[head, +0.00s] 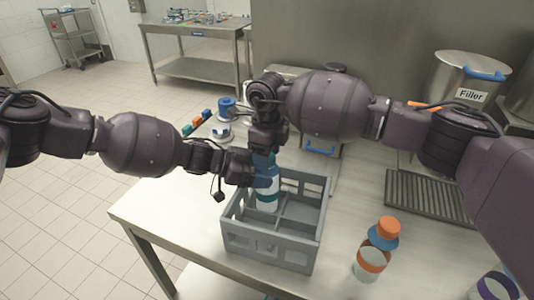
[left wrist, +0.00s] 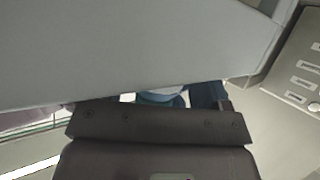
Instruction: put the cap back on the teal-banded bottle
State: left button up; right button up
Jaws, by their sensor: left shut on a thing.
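The teal-banded bottle (head: 268,194) stands upright in the back left part of the grey crate (head: 270,247). My left gripper (head: 259,180) comes in from the left and is shut on the bottle's upper body. In the left wrist view a small pale part of the bottle (left wrist: 160,97) shows between a grey surface and the dark gripper. My right gripper (head: 265,154) points down right over the bottle's top. Its fingertips are mostly hidden, so I cannot tell its opening. The cap cannot be made out clearly; a small teal patch shows at the bottle's top.
An orange-banded bottle (head: 371,258) with an orange cap stands right of the crate. A purple-banded bottle (head: 494,287) is at the lower right edge. A dark drip grate (head: 428,196) and the Filler pot (head: 465,82) are at the right. The crate's other compartments look empty.

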jog(key=shift+o, duration=0.7)
jog(key=shift+r, duration=2.25)
jog(key=shift+r+n, duration=1.75)
jog(key=shift+n, duration=0.55)
jog(key=shift+f, duration=4.05)
